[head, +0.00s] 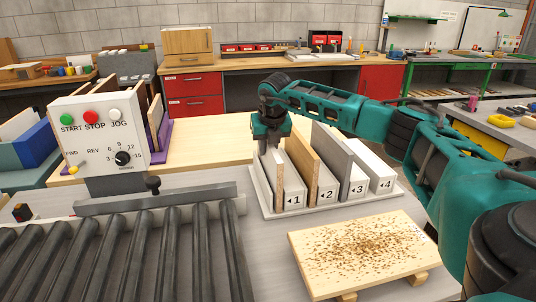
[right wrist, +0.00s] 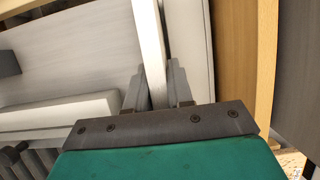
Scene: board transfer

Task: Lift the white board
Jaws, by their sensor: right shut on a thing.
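My right gripper (head: 271,143) is at the first slot of the white rack (head: 262,196), fingers pointing down. In the right wrist view, its two fingers (right wrist: 160,85) are shut on the white board (right wrist: 150,40), whose pale narrow edge runs up between them. In the head view the gripper hides much of this board. I cannot tell whether the board's lower end still touches the rack. My left gripper is not in view.
A tan board (head: 303,158) and a grey board (head: 331,150) stand upright close right of the gripper. A speckled wooden board (head: 355,250) lies in front. A roller conveyor (head: 130,255) and control box (head: 100,135) are left.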

